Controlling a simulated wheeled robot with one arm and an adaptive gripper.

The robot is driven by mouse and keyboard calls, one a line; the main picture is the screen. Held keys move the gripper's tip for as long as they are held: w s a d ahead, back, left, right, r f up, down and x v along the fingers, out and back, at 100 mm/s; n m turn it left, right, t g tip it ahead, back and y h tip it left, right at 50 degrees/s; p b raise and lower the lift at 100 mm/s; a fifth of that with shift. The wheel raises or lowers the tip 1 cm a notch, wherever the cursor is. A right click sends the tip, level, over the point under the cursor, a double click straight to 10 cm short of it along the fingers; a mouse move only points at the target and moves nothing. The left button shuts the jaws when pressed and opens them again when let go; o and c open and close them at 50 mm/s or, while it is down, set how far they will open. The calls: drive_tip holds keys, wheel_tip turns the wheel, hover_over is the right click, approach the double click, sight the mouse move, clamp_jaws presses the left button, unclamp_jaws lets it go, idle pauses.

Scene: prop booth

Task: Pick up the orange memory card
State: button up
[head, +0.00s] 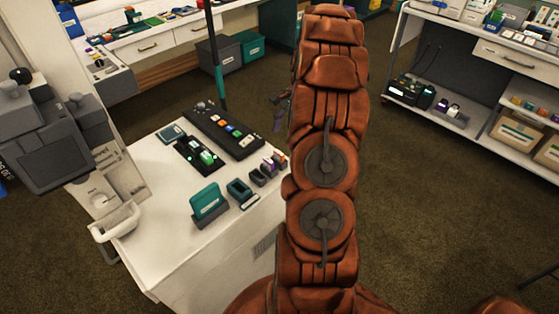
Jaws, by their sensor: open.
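A white counter (160,231) stands left of my arm. A long dark panel (196,117) on it carries a row of small coloured pieces. One orange piece (221,123) sits in that row; it is too small to tell for certain whether it is the orange memory card. My gripper (280,112) is partly hidden behind my arm. Its visible grey fingers are open, beyond the counter's right edge and apart from the panel. I see nothing held in it.
A black holder with a green item (206,157), a teal card stand (207,201), a teal box (239,190) and small dark holders share the counter. A grey terminal (47,150) stands left. A shelf cart (470,110) stands right. Open carpet lies between.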

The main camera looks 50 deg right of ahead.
sight(280, 152)
drive_tip(key=shift+p+x, duration=1.3)
drive_tip(key=shift+x, duration=2.35)
drive_tip(key=shift+d, duration=0.15)
drive_tip(key=shift+c, duration=0.3)
drive_tip(key=c, duration=1.1)
drive_tip(key=shift+r, duration=0.1)
